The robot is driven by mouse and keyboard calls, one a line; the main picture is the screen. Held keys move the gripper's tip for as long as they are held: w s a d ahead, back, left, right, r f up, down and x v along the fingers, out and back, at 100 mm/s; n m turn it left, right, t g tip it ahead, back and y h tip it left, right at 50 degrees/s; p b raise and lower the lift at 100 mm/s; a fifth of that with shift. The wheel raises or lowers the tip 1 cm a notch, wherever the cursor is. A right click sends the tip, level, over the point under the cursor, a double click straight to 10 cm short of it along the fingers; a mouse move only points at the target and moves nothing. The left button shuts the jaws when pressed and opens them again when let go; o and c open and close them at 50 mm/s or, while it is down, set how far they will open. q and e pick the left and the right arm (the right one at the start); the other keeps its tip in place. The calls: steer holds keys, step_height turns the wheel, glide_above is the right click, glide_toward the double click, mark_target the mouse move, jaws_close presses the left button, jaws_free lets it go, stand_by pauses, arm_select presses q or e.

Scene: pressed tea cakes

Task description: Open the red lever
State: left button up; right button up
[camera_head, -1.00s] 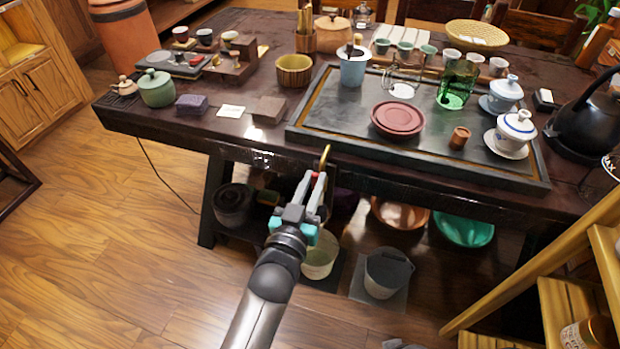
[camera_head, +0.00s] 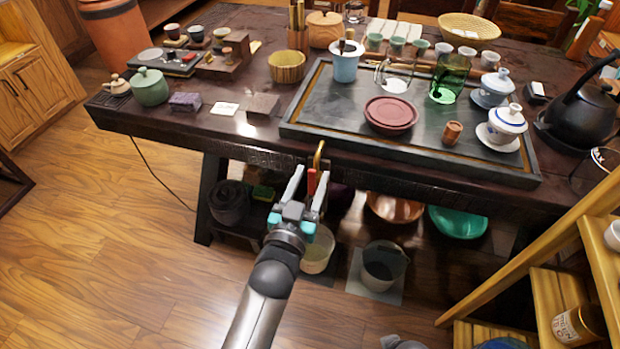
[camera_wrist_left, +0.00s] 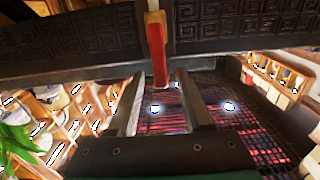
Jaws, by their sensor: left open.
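The red lever (camera_head: 311,182) sits at the front edge of the tea table, just below a curved brass spout (camera_head: 319,155). My left gripper (camera_head: 308,184) is open, with one finger on each side of the lever in the head view. In the left wrist view the red lever (camera_wrist_left: 157,50) hangs down from a brass-coloured piece, its lower end near the gap between my open fingertips (camera_wrist_left: 157,88). I cannot tell whether either finger touches it. My right gripper is not in view.
The dark table (camera_head: 150,122) holds a tea tray (camera_head: 335,125) with a red-brown round dish (camera_head: 391,114) and cups. Below stand a pale bucket (camera_head: 318,250), a grey bucket (camera_head: 382,265) and a copper bowl (camera_head: 396,206). A wooden shelf (camera_head: 560,255) stands at right. The floor at left is clear.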

arm_select(q)
steer(key=shift+s, duration=0.1)
steer(key=shift+s+a, duration=0.1)
steer(key=shift+s, duration=0.15)
steer(key=p+v, duration=0.4)
steer(key=v, duration=1)
steer(key=shift+s, duration=0.25)
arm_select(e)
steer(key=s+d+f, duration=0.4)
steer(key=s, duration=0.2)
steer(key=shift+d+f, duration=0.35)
arm_select(q)
steer(key=shift+a, duration=0.1)
